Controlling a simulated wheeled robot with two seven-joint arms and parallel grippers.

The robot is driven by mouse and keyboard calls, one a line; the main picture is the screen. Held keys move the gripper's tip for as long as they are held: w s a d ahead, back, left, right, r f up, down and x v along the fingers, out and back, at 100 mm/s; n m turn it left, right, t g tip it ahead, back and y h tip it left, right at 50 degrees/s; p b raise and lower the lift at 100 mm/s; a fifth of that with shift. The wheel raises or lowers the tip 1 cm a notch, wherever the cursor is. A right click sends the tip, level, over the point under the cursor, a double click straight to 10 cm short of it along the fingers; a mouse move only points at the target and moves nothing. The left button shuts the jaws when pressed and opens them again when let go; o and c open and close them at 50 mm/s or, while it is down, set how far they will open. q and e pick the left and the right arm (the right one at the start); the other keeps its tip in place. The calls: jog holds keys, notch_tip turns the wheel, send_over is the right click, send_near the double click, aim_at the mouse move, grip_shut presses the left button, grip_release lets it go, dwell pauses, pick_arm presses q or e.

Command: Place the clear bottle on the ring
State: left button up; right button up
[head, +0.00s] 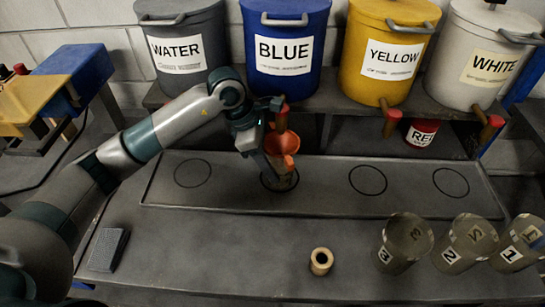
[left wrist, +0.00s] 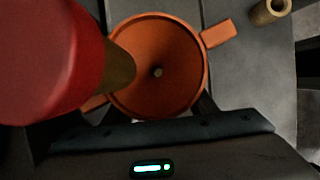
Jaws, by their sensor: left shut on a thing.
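The clear bottle (head: 285,180) is a see-through container at the black ring (head: 266,187) drawn on the grey tray, in front of the blue bucket. It looks upright, with its base at the ring; whether it touches the tray is hard to tell. An orange funnel (head: 282,144) sits at its top, and the funnel (left wrist: 160,88) shows from above in the left wrist view, hiding the bottle. My left gripper (head: 270,168) is shut on the clear bottle below the funnel. My right gripper is not in view.
The blue bucket's red-handled tap (left wrist: 50,60) hangs close over the funnel. Other rings (head: 193,173) on the tray are empty. Several numbered clear cups (head: 405,245) stand at front right. A tan hollow cylinder (head: 321,262) and a grey block (head: 108,250) lie in front.

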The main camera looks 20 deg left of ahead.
pick_arm(q)
jog(key=shift+w+a+r+p, duration=0.15)
jog(key=shift+w+p, duration=0.25)
jog(key=shift+w, duration=0.55)
jog(key=shift+w+f+p, duration=0.1)
jog(key=shift+f+p, duration=0.2)
jog(key=shift+f, duration=0.55)
jog(key=shift+f, duration=0.2)
jog(key=o, duration=1.1)
jog(key=shift+c, duration=0.2)
jog(key=shift+r, duration=0.15)
